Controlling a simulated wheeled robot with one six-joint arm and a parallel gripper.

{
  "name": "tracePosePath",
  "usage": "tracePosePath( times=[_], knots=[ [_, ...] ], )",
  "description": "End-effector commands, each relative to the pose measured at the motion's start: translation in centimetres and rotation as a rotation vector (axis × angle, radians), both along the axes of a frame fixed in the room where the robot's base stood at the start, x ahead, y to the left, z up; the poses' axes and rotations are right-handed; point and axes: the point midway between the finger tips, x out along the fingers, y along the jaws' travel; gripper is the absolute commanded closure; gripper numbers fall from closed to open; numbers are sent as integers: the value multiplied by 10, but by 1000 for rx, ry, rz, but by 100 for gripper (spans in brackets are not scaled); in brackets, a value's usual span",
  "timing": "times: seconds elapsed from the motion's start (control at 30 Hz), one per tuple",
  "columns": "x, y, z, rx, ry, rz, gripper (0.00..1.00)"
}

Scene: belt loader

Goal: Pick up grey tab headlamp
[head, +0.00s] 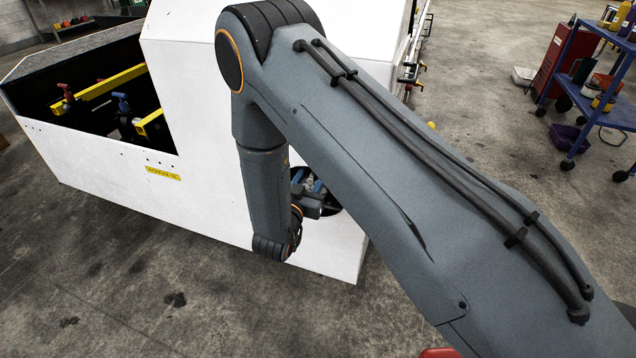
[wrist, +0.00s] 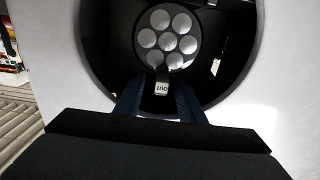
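The headlamp (wrist: 167,38) is a round dark unit with several pale round lenses, set inside a round dark opening in the white body panel. Its grey tab (wrist: 161,84), marked with upside-down "OUT", hangs at the lamp's lower edge. My gripper (wrist: 158,92) is open, with its two blue-dark fingers on either side of the tab and a gap visible on each side. In the head view my gripper (head: 316,188) reaches into the opening at the loader's corner. The headlamp is hidden there by my arm. The fingertips are dark, and their depth relative to the tab is hard to tell.
The white belt loader (head: 120,165) has an open bay with yellow bars (head: 110,82) at left. The opening's rim (wrist: 247,85) surrounds the lamp. A blue cart (head: 590,110) and red cabinet (head: 560,60) stand at the right. The floor in front is clear.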

Motion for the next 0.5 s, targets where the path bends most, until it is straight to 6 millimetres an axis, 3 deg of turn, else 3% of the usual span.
tracePosePath(
  times=[0.17,0.4,0.5],
  knots=[
    [22,-8,0,0,0,-2,64],
    [25,-8,0,0,0,1,64],
    [25,-8,0,0,0,1,81]
  ],
)
